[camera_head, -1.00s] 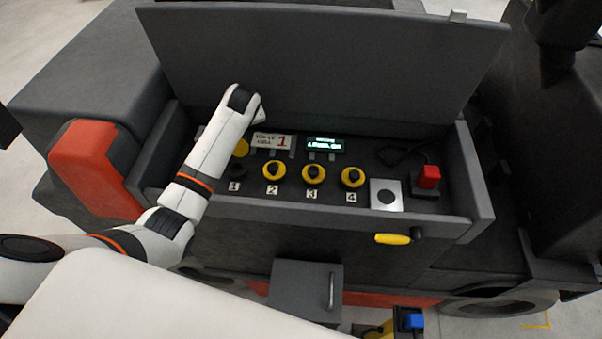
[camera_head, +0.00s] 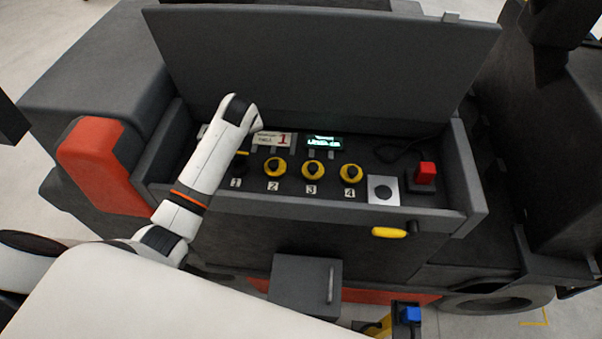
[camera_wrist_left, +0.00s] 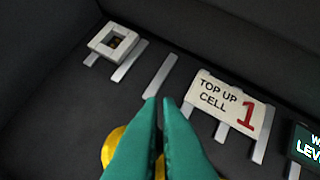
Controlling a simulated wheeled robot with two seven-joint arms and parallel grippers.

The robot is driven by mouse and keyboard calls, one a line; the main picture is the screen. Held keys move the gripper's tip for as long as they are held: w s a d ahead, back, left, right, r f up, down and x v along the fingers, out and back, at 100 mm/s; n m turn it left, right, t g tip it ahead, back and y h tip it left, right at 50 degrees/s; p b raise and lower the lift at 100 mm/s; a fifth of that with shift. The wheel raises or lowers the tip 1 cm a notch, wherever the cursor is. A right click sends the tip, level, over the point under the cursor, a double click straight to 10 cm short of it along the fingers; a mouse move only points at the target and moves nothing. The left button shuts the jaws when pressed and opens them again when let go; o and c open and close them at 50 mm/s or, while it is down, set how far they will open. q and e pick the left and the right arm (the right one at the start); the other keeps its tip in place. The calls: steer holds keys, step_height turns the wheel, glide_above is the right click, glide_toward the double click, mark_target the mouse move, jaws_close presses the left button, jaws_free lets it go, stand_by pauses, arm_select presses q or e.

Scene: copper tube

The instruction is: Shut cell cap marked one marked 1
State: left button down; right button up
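In the head view the cell marked 1 (camera_head: 239,168) is a dark round cell at the left end of the row, with its number label (camera_head: 236,184) in front. Its yellow cap (camera_head: 242,153) shows as a thin edge-on strip at the back of the cell, partly hidden by my left arm. In the left wrist view the yellow cap (camera_wrist_left: 113,142) lies behind the green fingers of my left gripper (camera_wrist_left: 162,102). The fingers are together with a narrow gap and nothing visibly clamped; contact with the cap cannot be told. My right gripper is not in view.
Yellow caps 2 (camera_head: 275,167), 3 (camera_head: 313,168) and 4 (camera_head: 351,173) sit on their cells to the right. Behind are the "TOP UP CELL 1" sign (camera_wrist_left: 228,105) and a lit display (camera_head: 323,142). A red button (camera_head: 425,172) stands right. The raised lid (camera_head: 320,60) walls the back.

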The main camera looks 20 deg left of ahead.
arm_select(q)
steer(key=s+f, duration=0.1)
steer(key=s+d+f, duration=0.1)
steer(key=shift+f+g, duration=0.3)
steer(key=shift+f, duration=0.1)
steer(key=shift+w+a+f, duration=0.1)
steer(key=shift+w+f, duration=0.05)
steer(key=shift+w, duration=0.05)
steer(key=shift+w+a+f, duration=0.15)
steer(key=shift+w+a, duration=0.05)
steer(key=shift+w, duration=0.1)
steer(key=shift+w+a+f, duration=0.15)
steer(key=shift+s+d+r, duration=0.2)
steer(key=shift+s+r, duration=0.3)
steer(key=shift+s, duration=0.35)
steer(key=shift+s+d, duration=0.1)
steer(key=shift+s, duration=0.25)
steer(key=shift+s+f, duration=0.1)
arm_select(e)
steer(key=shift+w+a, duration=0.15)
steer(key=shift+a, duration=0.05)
